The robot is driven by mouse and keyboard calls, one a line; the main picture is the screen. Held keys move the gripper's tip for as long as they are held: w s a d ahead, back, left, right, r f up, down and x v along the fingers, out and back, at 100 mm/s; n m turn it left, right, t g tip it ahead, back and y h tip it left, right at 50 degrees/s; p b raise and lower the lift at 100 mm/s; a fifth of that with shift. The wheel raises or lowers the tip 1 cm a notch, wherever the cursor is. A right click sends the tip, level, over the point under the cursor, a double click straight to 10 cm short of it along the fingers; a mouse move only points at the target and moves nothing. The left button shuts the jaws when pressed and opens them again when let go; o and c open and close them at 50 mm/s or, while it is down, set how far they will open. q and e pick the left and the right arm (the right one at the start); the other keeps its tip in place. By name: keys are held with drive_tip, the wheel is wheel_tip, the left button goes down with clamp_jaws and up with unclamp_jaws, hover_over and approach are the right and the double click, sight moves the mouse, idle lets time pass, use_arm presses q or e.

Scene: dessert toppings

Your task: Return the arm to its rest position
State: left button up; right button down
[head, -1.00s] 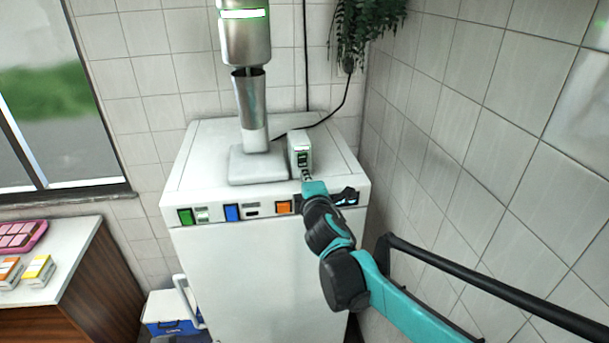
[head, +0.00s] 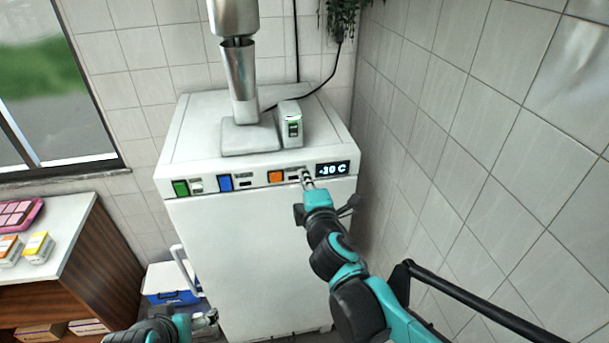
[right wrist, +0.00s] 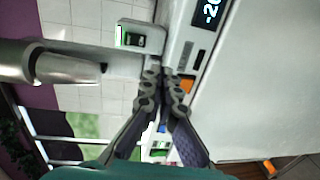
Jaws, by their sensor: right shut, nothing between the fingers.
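My right arm comes in from the lower right in the head view. Its gripper (head: 306,178) is shut and empty, in front of the white machine's (head: 262,250) upper front edge, between the orange button and the lit temperature display (head: 333,169). In the right wrist view the two dark fingers (right wrist: 165,78) meet at their tips with nothing between them. My left gripper (head: 210,318) shows small at the bottom of the head view, low in front of the machine; its opening cannot be made out.
A small white box with a green-lit switch (head: 291,128) and a metal dispenser (head: 238,80) stand on the machine. A tiled wall (head: 450,150) is close on the right. A counter (head: 70,235) is at left, with a blue cooler (head: 170,285) on the floor.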

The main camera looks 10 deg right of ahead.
drive_tip(key=shift+s, duration=0.15)
drive_tip(key=s+d+f+m+g+h+b, duration=0.1)
drive_tip(key=s+d+f+m+g+b, duration=0.1)
drive_tip(key=s+d+f+m+b, duration=0.45)
drive_tip(key=s+d+f+m+g+h+b, duration=0.15)
drive_tip(key=f+m, duration=0.25)
drive_tip(key=f, duration=0.5)
drive_tip(key=s+a+f+m+g+y+b, duration=0.2)
drive_tip(key=s+f+m+g+b, duration=0.3)
drive_tip(key=s+f, duration=0.8)
drive_tip(key=shift+a+f+m+g, duration=0.15)
drive_tip(key=shift+f+m+g, duration=0.3)
drive_tip(key=shift+m, duration=0.8)
